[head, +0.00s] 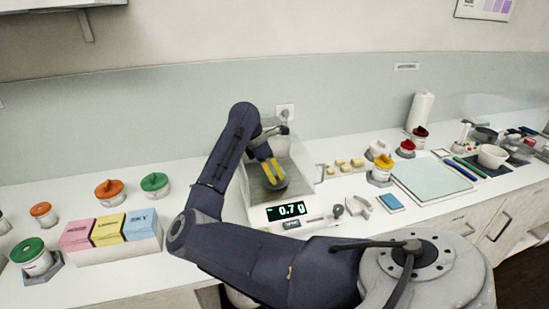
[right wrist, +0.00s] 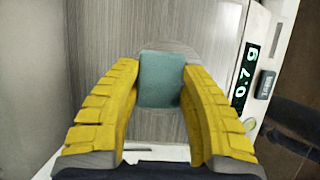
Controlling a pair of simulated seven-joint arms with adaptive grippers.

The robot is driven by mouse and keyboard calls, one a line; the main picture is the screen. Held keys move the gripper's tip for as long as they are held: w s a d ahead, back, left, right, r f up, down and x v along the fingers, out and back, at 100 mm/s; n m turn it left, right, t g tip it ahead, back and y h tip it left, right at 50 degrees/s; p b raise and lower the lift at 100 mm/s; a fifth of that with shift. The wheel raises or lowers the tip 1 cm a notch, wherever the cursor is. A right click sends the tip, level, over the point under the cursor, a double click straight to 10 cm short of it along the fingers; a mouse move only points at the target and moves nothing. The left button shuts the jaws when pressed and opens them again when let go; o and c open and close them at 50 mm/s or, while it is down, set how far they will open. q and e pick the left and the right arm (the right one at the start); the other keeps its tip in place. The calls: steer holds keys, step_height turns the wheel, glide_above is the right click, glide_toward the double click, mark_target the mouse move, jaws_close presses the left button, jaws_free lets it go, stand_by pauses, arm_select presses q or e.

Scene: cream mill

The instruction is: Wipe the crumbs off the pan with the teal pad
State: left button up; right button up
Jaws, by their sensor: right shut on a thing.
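My right gripper (right wrist: 162,92) is shut on the teal pad (right wrist: 161,80), which sits between its two yellow fingers in the right wrist view. The pad is over the round grey pan (right wrist: 168,45), whose far edge shows beyond the pad. I cannot tell whether the pad touches the pan. No crumbs can be made out; the pad and fingers hide much of the pan. In the head view my right gripper (head: 272,173) reaches down inside the scale's enclosure, and the pad is hidden there. My left gripper is not in view.
The scale's display (head: 290,210) reads 0.7 g. Clear walls (head: 303,160) stand close around the gripper. Pink, yellow and blue boxes (head: 108,230) and lidded jars stand at left. A blue block (head: 391,202), a pale green mat (head: 432,178) and more jars are at right.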

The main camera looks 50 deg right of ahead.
steer(key=shift+w+d, duration=0.7)
steer(key=shift+w, duration=0.3)
steer(key=shift+w+r, duration=0.15)
steer(key=shift+r, duration=3.85)
